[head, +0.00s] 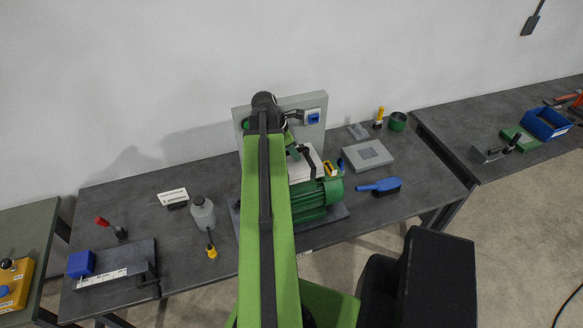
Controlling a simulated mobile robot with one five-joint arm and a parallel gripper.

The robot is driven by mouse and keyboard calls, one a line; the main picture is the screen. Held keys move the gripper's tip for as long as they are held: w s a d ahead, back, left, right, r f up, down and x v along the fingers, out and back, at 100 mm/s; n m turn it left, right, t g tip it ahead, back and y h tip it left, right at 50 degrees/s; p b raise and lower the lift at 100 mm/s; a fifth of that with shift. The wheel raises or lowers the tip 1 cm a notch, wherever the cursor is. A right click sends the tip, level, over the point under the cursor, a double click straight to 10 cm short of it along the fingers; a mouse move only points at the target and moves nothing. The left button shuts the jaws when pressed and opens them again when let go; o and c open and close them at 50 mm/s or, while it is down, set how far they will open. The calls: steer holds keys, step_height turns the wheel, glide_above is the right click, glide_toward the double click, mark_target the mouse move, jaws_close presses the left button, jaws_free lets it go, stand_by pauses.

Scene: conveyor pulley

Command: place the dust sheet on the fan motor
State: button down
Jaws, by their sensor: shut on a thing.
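The fan motor (316,199) is green with a ribbed body and stands on a dark base plate on the middle table. A pale, flat-sided thing (311,172), which looks like the folded dust sheet, is just behind and over the motor's far top edge. My gripper (301,151) is at its upper end and is shut on it. My green arm hides the motor's left side and part of the sheet. I cannot tell whether the sheet touches the motor.
A grey panel (240,113) with a blue switch stands behind the motor. A grey bottle (203,213) is to the left. A blue brush (380,187) and a grey box (368,155) are to the right. The table between bottle and blue block (81,264) is partly clear.

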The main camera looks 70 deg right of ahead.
mark_target(291, 160)
steer(key=shift+w+a+f, duration=0.15)
steer(key=shift+w+a, duration=0.1)
steer(key=shift+w, duration=0.05)
step_height(291, 160, down, 4)
steer(key=b, duration=0.4)
steer(key=shift+f, duration=0.2)
steer(key=shift+r, duration=0.25)
steer(key=shift+f, duration=0.15)
steer(key=c, duration=1.3)
jaws_free()
